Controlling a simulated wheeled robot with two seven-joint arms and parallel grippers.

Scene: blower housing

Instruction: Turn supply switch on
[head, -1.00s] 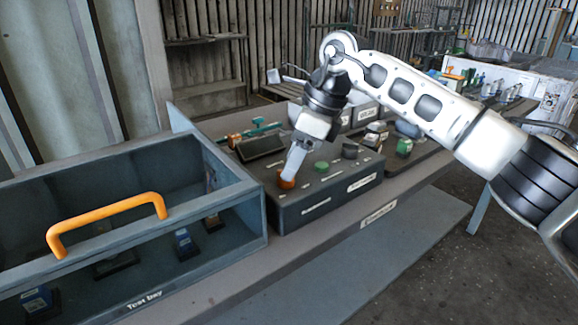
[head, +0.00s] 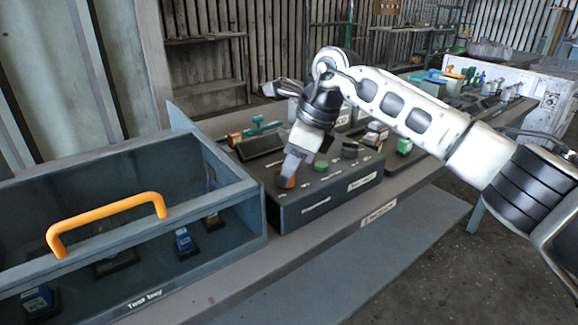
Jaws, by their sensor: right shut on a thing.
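A dark grey control box (head: 325,203) with white labels stands on the bench in the middle of the head view. An orange knob (head: 285,182) sits at the left end of its top. My right gripper (head: 288,176) points down onto this knob and is shut on it, its fingers covering part of it. A green button (head: 321,165) and a dark knob (head: 349,149) are farther right on the same top. The labels are too small to read, so I cannot tell which control is the supply switch. My left gripper is not in view.
A test bay (head: 232,238) with clear panels and an orange handle (head: 105,222) stands at the left, holding small blue parts. More small parts lie behind and right of the box. The bench front (head: 240,265) is bare.

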